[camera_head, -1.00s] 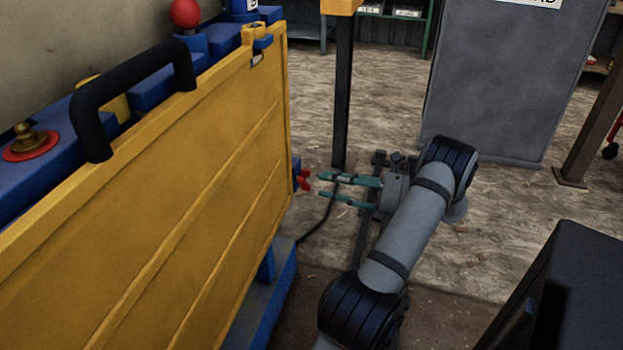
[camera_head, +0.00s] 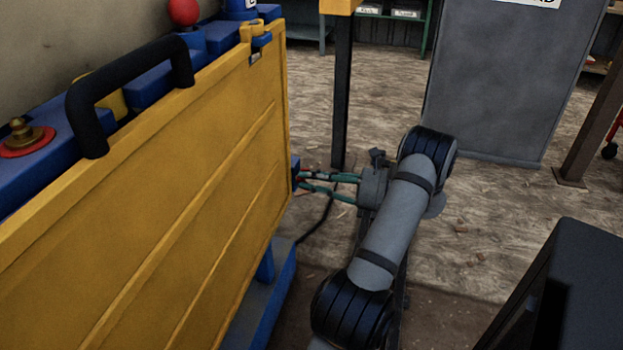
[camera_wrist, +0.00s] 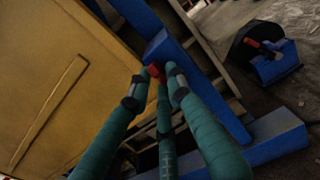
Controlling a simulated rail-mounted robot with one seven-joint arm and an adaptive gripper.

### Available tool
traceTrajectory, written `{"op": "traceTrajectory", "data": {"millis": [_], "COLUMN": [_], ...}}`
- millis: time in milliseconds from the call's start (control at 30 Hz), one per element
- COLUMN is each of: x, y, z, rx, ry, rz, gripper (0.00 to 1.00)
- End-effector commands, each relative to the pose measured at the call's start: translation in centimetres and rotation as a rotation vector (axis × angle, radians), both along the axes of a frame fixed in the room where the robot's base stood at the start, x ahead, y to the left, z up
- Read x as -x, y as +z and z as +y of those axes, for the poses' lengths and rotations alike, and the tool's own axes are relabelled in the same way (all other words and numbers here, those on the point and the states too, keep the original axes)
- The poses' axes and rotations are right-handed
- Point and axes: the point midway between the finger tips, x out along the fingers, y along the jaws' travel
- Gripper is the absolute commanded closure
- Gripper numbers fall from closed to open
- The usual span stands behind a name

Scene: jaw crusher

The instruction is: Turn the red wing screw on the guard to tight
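The yellow guard panel (camera_head: 190,190) stands at the left in the head view and fills the upper left of the wrist view (camera_wrist: 45,75). The red wing screw (camera_wrist: 153,70) shows at the fingertips in the wrist view, by a blue bracket. In the head view it is mostly hidden by the fingers at the guard's right edge. My gripper (camera_head: 303,180) has green fingers that reach to the screw. In the wrist view, fingertips lie on both sides of the screw with a narrow gap, and another finger (camera_wrist: 164,105) ends just below it. Contact is unclear.
A blue beam (camera_wrist: 205,90) runs close beside the fingers in the wrist view. A dark post (camera_head: 342,100) stands behind the gripper in the head view. A grey cabinet (camera_head: 500,80) stands at the back right. The floor between is mostly clear.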

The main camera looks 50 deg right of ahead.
Motion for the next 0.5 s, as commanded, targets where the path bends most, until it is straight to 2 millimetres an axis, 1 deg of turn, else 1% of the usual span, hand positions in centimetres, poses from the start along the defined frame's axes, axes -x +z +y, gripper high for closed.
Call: {"op": "traceTrajectory", "data": {"millis": [33, 267, 500], "x": [0.01, 0.02, 0.02], "y": [0.0, -0.01, -0.01], "z": [0.0, -0.01, -0.01], "rx": [0.0, 0.0, 0.0], "ry": [0.0, 0.0, 0.0], "rz": [0.0, 0.0, 0.0], "gripper": [0.86, 0.99, 1.0]}}
